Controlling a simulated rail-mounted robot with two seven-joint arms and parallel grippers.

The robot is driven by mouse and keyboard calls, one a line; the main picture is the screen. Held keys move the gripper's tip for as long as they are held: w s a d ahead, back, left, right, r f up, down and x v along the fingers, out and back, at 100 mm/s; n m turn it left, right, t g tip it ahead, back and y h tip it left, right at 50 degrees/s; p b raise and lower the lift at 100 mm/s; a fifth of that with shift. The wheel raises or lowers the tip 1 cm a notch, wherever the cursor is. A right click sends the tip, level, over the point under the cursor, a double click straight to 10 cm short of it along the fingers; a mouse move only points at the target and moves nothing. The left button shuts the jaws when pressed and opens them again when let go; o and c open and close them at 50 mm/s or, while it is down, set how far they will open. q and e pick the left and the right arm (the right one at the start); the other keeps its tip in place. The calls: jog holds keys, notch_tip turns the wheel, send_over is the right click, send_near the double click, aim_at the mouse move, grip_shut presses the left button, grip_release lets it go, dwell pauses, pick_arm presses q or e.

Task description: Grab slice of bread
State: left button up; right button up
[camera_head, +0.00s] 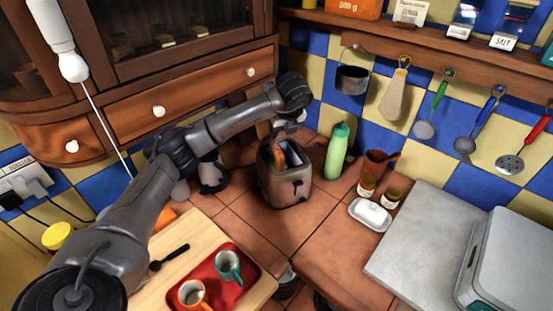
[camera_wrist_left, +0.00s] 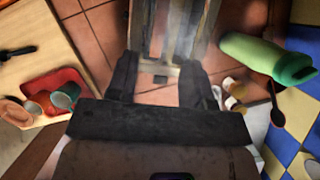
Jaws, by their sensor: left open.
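A slice of bread (camera_head: 281,158) stands in the slot of a metal toaster (camera_head: 290,187), its orange-brown top showing. My left gripper (camera_head: 284,130) is over the toaster, pointing down at it. In the left wrist view, my left gripper's two dark fingers (camera_wrist_left: 159,78) are spread apart, with the end of the toaster (camera_wrist_left: 158,70) showing between them. I cannot clearly make out the bread there, or whether the fingers touch anything. My right gripper is not in view.
A green bottle (camera_head: 337,152) stands right of the toaster. A butter dish (camera_head: 370,214) and small jars lie further right. A red tray (camera_head: 247,265) with two cups is on the wooden board, front left. Tiled counter in front of the toaster is clear.

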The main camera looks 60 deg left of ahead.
aim_at(277, 147)
pick_arm(q)
jog(key=x, duration=0.5)
jog(key=shift+a+f, duration=0.1)
jog(key=shift+f, duration=0.3)
jog(key=shift+d+b+x, duration=0.15)
jog(key=shift+b+x, duration=0.05)
jog(key=shift+x, duration=1.1)
jog(key=shift+d+b+x, duration=0.15)
jog(key=shift+b+x, duration=0.05)
jog(key=shift+x, duration=1.15)
jog(key=shift+f, duration=0.1)
jog(key=shift+c, duration=0.3)
grip_shut()
